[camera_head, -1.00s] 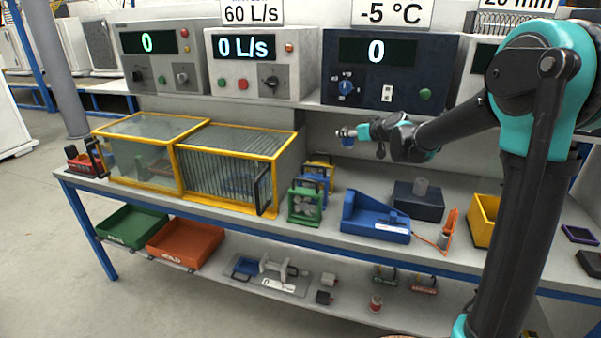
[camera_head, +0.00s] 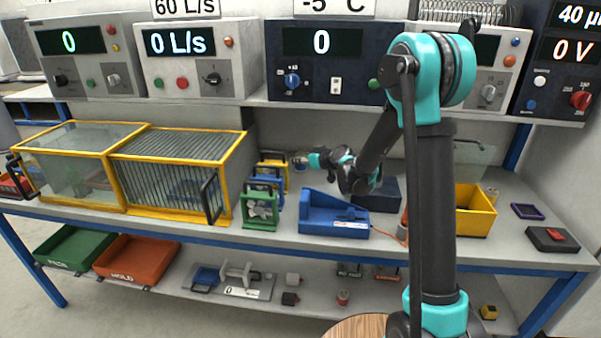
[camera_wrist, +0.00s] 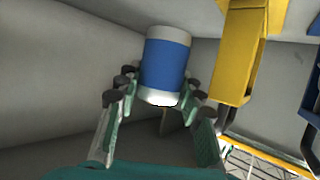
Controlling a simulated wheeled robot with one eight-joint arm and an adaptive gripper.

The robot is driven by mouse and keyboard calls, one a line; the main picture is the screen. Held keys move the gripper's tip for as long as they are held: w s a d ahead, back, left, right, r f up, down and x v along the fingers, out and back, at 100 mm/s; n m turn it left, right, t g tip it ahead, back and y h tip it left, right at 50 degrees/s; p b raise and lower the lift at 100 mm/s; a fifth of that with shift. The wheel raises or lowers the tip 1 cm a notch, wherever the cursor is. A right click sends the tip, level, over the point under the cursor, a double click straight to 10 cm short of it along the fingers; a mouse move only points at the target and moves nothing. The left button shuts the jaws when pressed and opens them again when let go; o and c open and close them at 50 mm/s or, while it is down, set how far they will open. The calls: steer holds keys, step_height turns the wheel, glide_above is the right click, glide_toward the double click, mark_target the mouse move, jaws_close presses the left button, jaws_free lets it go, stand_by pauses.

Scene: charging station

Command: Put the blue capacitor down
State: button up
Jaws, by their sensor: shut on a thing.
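The blue capacitor (camera_wrist: 165,62) is a blue cylinder with white ends, held between the fingers of my gripper (camera_wrist: 160,108) in the wrist view. In the head view my gripper (camera_head: 311,160) reaches left over the back of the bench, and the capacitor (camera_head: 300,162) shows small at its tip. It is held above the bench top, close to the yellow-framed part at the back. My gripper is shut on it. The fingers partly hide its lower end.
Yellow, blue and green framed parts (camera_head: 262,205) stand in a row just left of my gripper. A yellow-framed cage (camera_head: 180,165) stands further left. A blue fixture (camera_head: 333,215) and a yellow bin (camera_head: 475,210) stand to the right. Instruments (camera_head: 330,62) line the shelf above.

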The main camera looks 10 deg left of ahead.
mark_target(301, 171)
steer(key=shift+f, duration=2.8)
steer(key=shift+f, duration=0.1)
steer(key=o, duration=1.3)
steer(key=v, duration=0.6)
steer(key=shift+s+d+r, duration=0.15)
steer(key=shift+d+r, duration=0.05)
steer(key=shift+s+d+r, duration=0.2)
steer(key=shift+s+d, duration=0.1)
steer(key=shift+s, duration=0.05)
steer(key=shift+c, duration=1)
steer(key=shift+r, duration=0.15)
